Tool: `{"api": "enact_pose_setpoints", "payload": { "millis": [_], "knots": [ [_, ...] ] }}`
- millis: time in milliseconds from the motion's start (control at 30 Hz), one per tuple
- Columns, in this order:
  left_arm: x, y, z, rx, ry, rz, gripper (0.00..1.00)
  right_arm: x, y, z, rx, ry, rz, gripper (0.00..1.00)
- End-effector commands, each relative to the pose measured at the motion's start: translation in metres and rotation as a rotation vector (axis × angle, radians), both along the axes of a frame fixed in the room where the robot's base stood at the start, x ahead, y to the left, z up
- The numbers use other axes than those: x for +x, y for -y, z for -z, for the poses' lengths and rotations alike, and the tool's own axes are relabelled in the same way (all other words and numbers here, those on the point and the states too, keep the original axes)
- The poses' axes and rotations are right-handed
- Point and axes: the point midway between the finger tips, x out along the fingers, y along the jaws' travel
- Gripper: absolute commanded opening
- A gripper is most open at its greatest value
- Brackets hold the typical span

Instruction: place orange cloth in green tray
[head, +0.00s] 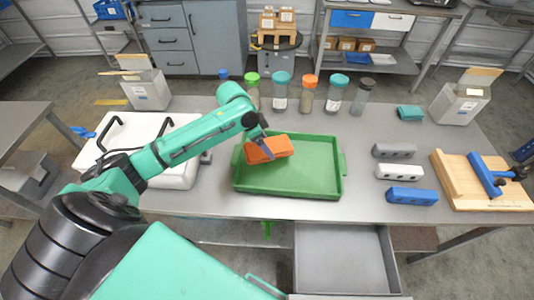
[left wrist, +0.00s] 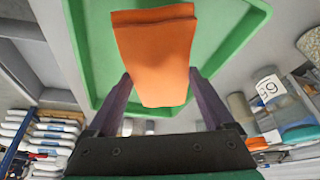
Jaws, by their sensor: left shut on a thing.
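The orange cloth (head: 268,149) is a folded block in the head view, over the left back part of the green tray (head: 300,188). My left gripper (head: 262,150) is at the cloth, shut on it. In the left wrist view the cloth (left wrist: 155,55) sits between the two dark fingers (left wrist: 155,85), with the green tray (left wrist: 235,45) behind it. I cannot tell whether the cloth touches the tray floor. No other thing shows in the tray. My right gripper is not in view.
Several lidded jars (head: 307,95) stand behind the tray. A white lidded box (head: 150,140) is at left. Grey and blue blocks (head: 411,196) and a wooden board (head: 470,185) lie at right. A teal folded cloth (head: 410,113) lies at back right. An open drawer (head: 343,260) is below the front edge.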

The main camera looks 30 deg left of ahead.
Motion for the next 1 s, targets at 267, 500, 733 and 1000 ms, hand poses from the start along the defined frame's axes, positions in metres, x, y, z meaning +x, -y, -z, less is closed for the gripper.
{"api": "enact_pose_setpoints", "payload": {
  "millis": [267,500,733,1000],
  "knots": [
    [0.0,0.001,0.046,-0.001,-0.002,0.0,0.31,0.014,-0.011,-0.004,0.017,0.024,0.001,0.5],
    [0.0,0.0,0.063,0.0,0.003,0.001,0.31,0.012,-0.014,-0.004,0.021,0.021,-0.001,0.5],
    [0.0,0.0,0.065,0.001,0.002,0.001,1.0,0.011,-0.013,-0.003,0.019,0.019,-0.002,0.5],
    [0.0,0.0,0.063,0.0,0.002,0.001,1.0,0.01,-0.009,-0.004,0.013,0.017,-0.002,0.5]
  ]
}}
